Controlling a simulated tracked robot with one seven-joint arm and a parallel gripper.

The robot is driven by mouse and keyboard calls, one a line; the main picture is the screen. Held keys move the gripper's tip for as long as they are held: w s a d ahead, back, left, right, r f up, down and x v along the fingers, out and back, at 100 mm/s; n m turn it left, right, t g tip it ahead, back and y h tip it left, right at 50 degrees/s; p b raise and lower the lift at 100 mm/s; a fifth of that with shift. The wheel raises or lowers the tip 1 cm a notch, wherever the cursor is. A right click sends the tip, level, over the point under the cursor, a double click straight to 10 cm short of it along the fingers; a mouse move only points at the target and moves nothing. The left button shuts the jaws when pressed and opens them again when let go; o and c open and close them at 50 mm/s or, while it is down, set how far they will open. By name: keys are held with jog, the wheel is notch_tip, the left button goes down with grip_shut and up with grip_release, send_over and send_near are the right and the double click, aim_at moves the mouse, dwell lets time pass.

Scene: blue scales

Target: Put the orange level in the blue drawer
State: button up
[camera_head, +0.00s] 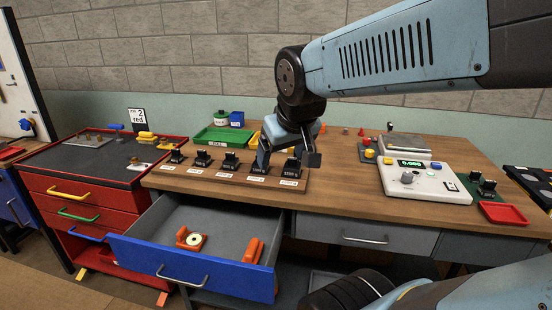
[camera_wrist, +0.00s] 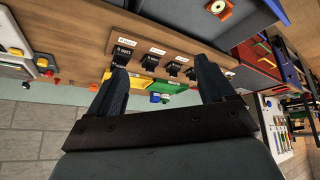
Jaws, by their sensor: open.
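The blue drawer (camera_head: 190,268) is pulled open below the workbench, with its grey inside showing. An orange piece with a round pale disc (camera_head: 190,239) lies in it, left of the middle; it also shows in the wrist view (camera_wrist: 219,8). A second orange piece (camera_head: 254,250) lies near the drawer's right side. I cannot tell for sure which is the orange level. My gripper (camera_head: 288,158) is open and empty, with its fingers over the right end of a row of black weights on the bench. Its spread fingers (camera_wrist: 160,75) show in the wrist view.
The wooden rack of black weights (camera_head: 228,180) stands along the bench's front edge. A green tray (camera_head: 222,136) is behind it. A scale with a green display (camera_head: 425,181) and a red tray (camera_head: 503,213) are right. A red cabinet (camera_head: 90,205) stands left of the drawer.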

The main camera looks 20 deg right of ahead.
jog(key=shift+g+y, duration=0.3)
jog(key=shift+g, duration=0.1)
jog(key=s, duration=0.1)
jog(key=s+a, duration=0.1)
jog(key=s, duration=0.1)
jog(key=s+r, duration=0.1)
jog(key=shift+s+a, duration=0.3)
jog(key=shift+a, duration=0.05)
dwell(0.4)
